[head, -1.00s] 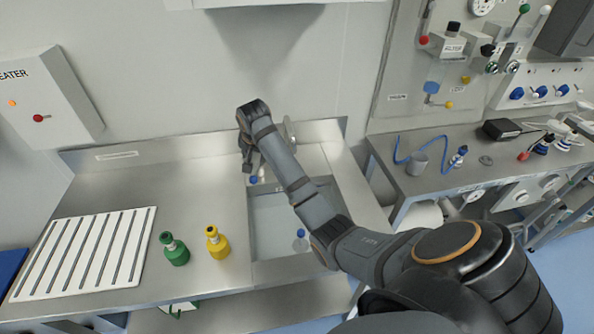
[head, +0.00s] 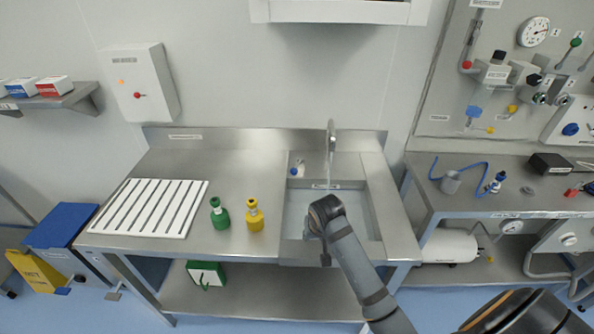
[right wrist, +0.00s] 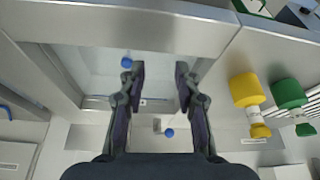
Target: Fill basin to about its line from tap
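The steel basin (head: 373,215) is sunk in the bench's right part; a small dark-marked label (head: 325,186) is on its back wall. The tap (head: 331,140) stands behind it. A thin pale streak shows below its spout, but I cannot tell if water runs. A blue-tipped lever (head: 296,170) is left of the tap; it also shows in the right wrist view (right wrist: 169,132). My right gripper (right wrist: 160,72) is open and empty over the basin, pointing down, away from the lever. A blue-topped piece (right wrist: 127,62) sits in the basin. The water level is unclear. My left gripper is out of view.
A yellow bottle (head: 254,214) and a green bottle (head: 219,213) stand left of the basin. A slotted white rack (head: 150,208) lies further left. A second bench (head: 440,210) with a cup and blue tube is at the right.

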